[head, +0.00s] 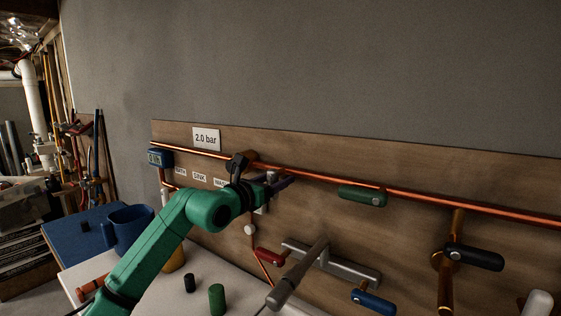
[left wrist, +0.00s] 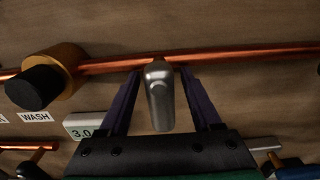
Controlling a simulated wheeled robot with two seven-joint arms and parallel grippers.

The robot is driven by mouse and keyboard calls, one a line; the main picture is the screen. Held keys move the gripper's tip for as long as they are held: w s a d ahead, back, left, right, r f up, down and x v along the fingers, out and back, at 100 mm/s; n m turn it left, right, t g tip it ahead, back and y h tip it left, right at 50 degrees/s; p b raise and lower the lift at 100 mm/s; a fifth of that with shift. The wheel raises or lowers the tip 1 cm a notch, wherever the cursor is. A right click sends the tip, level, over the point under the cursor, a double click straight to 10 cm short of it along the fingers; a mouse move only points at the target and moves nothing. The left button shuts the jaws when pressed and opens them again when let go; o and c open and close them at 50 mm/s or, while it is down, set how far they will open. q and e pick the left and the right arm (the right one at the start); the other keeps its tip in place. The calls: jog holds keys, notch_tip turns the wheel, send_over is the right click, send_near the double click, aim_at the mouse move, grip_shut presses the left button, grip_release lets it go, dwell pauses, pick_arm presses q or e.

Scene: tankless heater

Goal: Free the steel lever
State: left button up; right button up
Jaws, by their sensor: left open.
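The steel lever (left wrist: 160,95) hangs down from the copper pipe in the left wrist view, between the two fingers of my left gripper (left wrist: 158,100). A gap shows between the lever and each finger, most clearly lower down. In the head view my left gripper (head: 280,184) is at the board by the upper pipe, and only a small silver part of the lever (head: 271,178) shows there. The gripper is open. My arm and hand hide part of the board and the WASH label. My right gripper does not show.
A copper pipe (head: 420,201) runs across the wooden board (head: 400,245). Green (head: 362,196), black (head: 474,257), blue (head: 373,301) and red (head: 270,256) handles sit on the board. A grey bar with a rod (head: 300,273) sticks out below. A blue mug (head: 127,226) stands left.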

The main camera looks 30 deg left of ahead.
pick_arm(q)
jog(key=shift+w+d+r, duration=0.1)
jog(key=shift+w+r, duration=0.05)
jog(key=shift+w, duration=0.55)
jog(key=shift+f, duration=0.2)
grip_shut()
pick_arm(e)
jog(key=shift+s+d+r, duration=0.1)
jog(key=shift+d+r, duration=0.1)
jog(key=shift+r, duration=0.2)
